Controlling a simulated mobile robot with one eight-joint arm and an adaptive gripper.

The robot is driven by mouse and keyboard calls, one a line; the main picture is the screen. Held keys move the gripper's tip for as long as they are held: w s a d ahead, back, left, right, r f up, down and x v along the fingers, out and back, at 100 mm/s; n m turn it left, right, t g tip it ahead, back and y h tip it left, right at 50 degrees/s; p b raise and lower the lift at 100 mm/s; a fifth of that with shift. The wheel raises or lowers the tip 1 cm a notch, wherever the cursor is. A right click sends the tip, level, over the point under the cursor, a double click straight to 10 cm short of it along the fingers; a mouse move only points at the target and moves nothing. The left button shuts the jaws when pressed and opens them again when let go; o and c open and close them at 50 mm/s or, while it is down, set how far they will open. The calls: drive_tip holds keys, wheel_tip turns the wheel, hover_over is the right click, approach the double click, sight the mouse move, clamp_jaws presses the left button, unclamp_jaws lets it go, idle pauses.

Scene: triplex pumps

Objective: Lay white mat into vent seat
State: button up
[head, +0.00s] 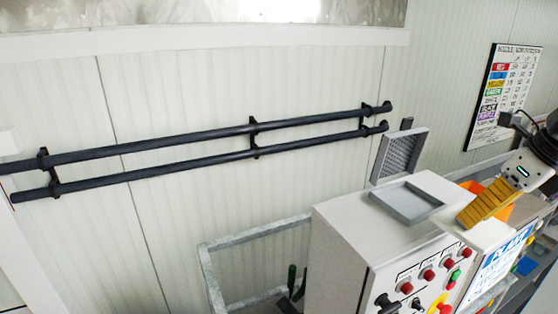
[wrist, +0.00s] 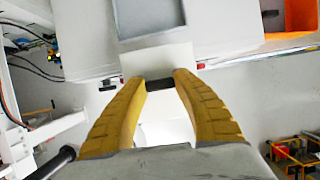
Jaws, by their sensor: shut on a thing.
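My gripper (wrist: 160,78) has two yellow ridged fingers, shut on a white flat piece (wrist: 158,60), which I take to be the white mat. A dark bar shows between the fingertips at its near edge. A shallow grey square tray (head: 408,203), likely the vent seat, lies on the cabinet top left of my gripper. In the wrist view the tray (wrist: 150,30) is just beyond the mat.
A grey perforated panel (head: 399,155) stands tilted behind the tray. The white cabinet (head: 345,245) has red and green buttons on its front. Dark pipes (head: 200,140) run along the wall, with a grey metal frame (head: 212,285) below.

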drive_tip(key=p, duration=0.3)
hover_over(402, 201)
drive_tip(key=s, duration=0.2)
drive_tip(key=shift+w+d+r, duration=0.1)
drive_tip(key=shift+d, duration=0.3)
drive_tip(key=x, duration=0.3)
drive_tip(key=shift+d+f+p, duration=0.1)
drive_tip(key=shift+f+p, duration=0.1)
drive_tip(key=shift+p, duration=0.15)
drive_tip(key=shift+f, duration=0.25)
drive_tip(key=shift+s, duration=0.25)
drive_tip(key=shift+f, duration=0.2)
drive_tip(key=o, duration=1.1)
drive_tip(key=shift+w, duration=0.1)
drive_tip(key=shift+r, duration=0.1)
